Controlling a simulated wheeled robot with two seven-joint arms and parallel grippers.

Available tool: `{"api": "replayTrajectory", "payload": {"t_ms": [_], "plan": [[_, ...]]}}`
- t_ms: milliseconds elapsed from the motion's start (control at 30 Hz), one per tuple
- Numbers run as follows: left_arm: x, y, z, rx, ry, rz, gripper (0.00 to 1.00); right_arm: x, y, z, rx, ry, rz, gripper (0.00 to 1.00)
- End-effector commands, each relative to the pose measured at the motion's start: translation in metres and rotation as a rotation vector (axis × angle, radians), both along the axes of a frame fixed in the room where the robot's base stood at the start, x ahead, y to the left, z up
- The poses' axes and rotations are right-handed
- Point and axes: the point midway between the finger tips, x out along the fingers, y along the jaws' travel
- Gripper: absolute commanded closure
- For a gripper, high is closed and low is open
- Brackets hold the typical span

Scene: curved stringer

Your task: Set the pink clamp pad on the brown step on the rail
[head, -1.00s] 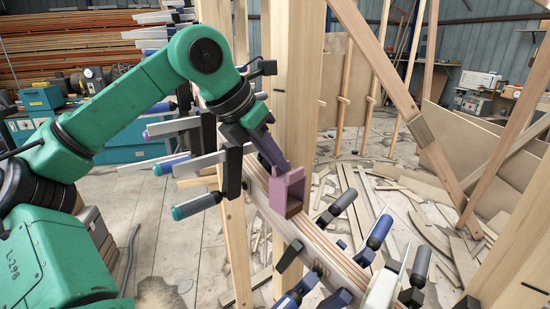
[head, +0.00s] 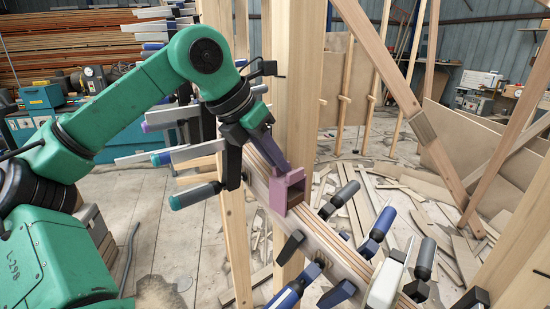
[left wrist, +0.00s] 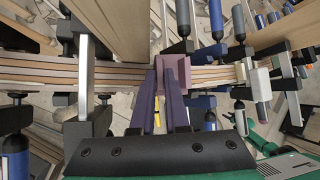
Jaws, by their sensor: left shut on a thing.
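In the left wrist view, the pad (left wrist: 172,63) shows at the fingertips (left wrist: 167,62), over the laminated rail (left wrist: 120,78). A brown surface (head: 296,205) shows in the pad's opening, perhaps the step; I cannot tell whether the pad touches it. My right gripper is not in view.
Several clamps with blue, grey and dark handles line the rail on both sides, including one right of the pad (head: 377,233) and one left (head: 196,194). A tall wooden post (head: 297,90) stands close behind the pad. Wood offcuts litter the floor.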

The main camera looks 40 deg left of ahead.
Motion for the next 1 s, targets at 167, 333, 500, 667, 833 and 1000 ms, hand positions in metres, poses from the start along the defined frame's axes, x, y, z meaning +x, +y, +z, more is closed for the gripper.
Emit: {"api": "replayTrajectory", "payload": {"t_ms": [167, 333, 500, 667, 833, 1000], "plan": [[0.000, 0.000, -0.009, -0.002, -0.001, -0.001, 1.00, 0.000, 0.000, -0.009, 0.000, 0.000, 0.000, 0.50], [0.000, 0.000, -0.016, -0.003, 0.000, -0.002, 1.00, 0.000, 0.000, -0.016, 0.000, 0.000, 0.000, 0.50], [0.000, 0.000, -0.020, -0.003, -0.001, -0.002, 1.00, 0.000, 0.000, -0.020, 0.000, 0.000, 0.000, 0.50], [0.000, 0.000, -0.019, -0.003, 0.000, -0.002, 1.00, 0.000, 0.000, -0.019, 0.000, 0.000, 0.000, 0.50], [0.000, 0.000, -0.021, -0.003, 0.000, -0.002, 1.00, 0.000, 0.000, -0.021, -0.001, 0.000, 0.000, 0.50], [0.000, 0.000, -0.028, -0.003, 0.000, -0.001, 1.00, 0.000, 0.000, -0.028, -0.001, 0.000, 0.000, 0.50]]}}
